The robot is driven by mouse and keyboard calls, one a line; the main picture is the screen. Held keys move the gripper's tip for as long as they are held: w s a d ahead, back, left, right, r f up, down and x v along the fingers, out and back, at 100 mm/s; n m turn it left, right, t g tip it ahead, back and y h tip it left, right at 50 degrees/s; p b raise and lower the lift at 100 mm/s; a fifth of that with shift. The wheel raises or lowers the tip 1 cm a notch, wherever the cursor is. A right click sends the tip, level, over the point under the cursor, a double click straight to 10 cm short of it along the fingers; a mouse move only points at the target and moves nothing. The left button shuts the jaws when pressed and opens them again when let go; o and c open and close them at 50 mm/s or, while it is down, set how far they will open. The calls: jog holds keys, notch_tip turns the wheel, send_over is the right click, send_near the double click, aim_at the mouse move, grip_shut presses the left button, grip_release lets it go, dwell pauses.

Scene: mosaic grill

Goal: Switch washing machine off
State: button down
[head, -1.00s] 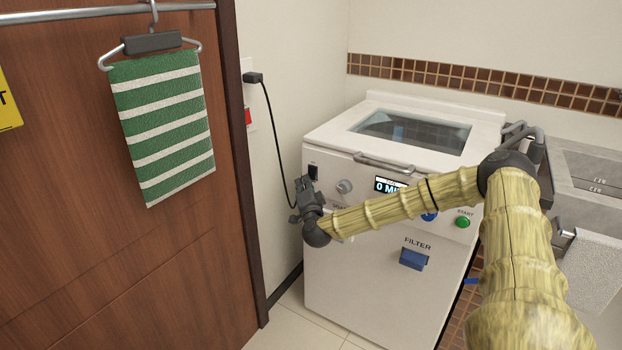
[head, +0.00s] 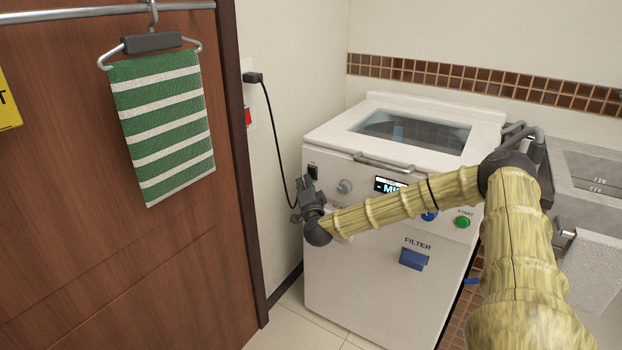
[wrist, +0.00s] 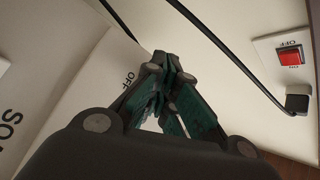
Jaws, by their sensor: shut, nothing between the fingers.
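The washing machine (head: 370,280) is a white top-loader with its glass lid closed. A display (head: 387,186) on the panel is lit.
A red wall switch (head: 248,117) and a plug with a black cord (head: 254,78) are on the wall to the left. A striped towel (head: 162,125) hangs on the wooden door (head: 60,220). A sink (head: 590,180) stands at the right.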

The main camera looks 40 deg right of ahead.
jog(key=shift+a, duration=0.1)
jog(key=shift+s+a+r, duration=0.1)
jog(key=shift+s+a, duration=0.15)
jog(key=shift+a, duration=0.35)
jog(key=a, duration=0.1)
jog(key=s+a, duration=0.1)
jog(key=a, duration=0.1)
jog(key=s+a+p, duration=0.1)
jog(key=shift+a+r, duration=0.3)
jog(key=shift+r, duration=0.05)
dwell(0.4)
dwell(0.3)
